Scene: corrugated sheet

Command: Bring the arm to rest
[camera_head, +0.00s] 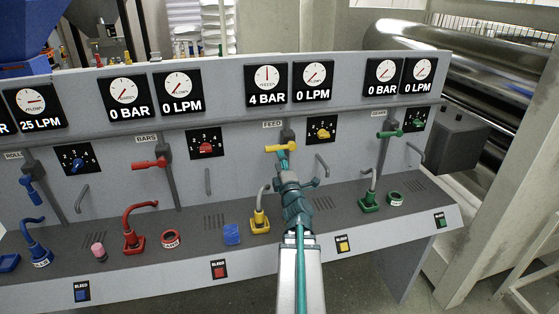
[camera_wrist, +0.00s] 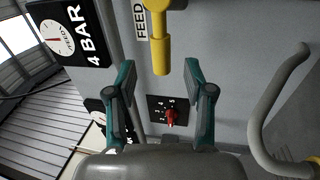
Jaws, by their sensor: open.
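My gripper (camera_head: 291,176) is in front of the grey control panel (camera_head: 230,180), just below the yellow FEED lever (camera_head: 281,147). In the wrist view my gripper (camera_wrist: 161,76) has its two teal fingers spread apart with nothing held between them. The yellow lever (camera_wrist: 161,52) shows there just beyond and between the fingertips; I cannot tell whether they touch it. The gauge (camera_head: 266,85) above the FEED lever reads 4 BAR.
Along the panel are a red lever (camera_head: 149,163), a green lever (camera_head: 390,134) and a blue lever (camera_head: 31,190). Hose fittings, a blue block (camera_head: 232,234) and a pink piece (camera_head: 98,250) are on the ledge. Grey handles stick out nearby. A large metal roller (camera_head: 450,65) stands behind right.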

